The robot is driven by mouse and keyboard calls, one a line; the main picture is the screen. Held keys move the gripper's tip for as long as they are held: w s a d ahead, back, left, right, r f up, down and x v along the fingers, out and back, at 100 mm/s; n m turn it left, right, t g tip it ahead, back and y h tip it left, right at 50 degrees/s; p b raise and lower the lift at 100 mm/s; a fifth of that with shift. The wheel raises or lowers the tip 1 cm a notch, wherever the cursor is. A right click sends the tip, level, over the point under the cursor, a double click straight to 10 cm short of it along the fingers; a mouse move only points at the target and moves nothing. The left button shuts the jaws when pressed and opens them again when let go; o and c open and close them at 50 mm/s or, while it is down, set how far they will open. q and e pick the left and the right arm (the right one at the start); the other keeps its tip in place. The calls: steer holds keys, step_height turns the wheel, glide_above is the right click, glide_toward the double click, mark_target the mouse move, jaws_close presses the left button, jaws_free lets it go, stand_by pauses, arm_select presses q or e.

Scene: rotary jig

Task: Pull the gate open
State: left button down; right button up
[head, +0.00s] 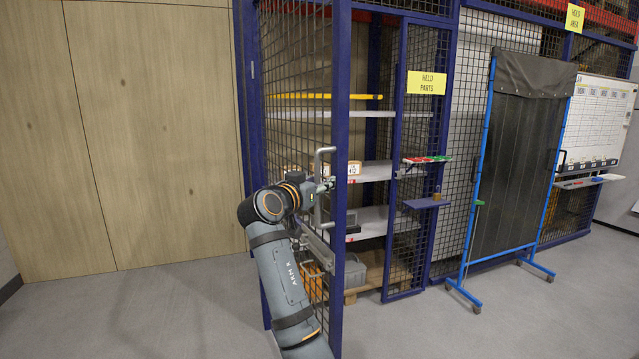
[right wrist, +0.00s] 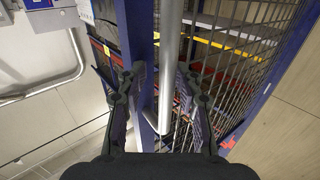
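The gate (head: 341,120) is a blue-framed mesh panel. It stands swung out from the cage front, with a gap between its edge post and the cage frame. A grey upright bar handle (head: 318,164) is fixed near that post. My right gripper (head: 326,187) is at the handle. In the right wrist view, the handle bar (right wrist: 170,60) runs between the two fingers of the right gripper (right wrist: 160,75). The fingers are apart, with visible space beside the bar, so I see no firm grip. My left gripper is not in view.
Shelves (head: 375,172) with small boxes stand inside the cage. A small blue ledge (head: 426,203) with a padlock sits on the cage front. A dark wheeled screen (head: 515,160) stands to the right. The floor (head: 180,310) at left is clear before the wooden wall.

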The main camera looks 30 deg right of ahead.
steer(key=v, duration=0.7)
steer(key=shift+a, duration=0.25)
steer(key=shift+f, duration=0.1)
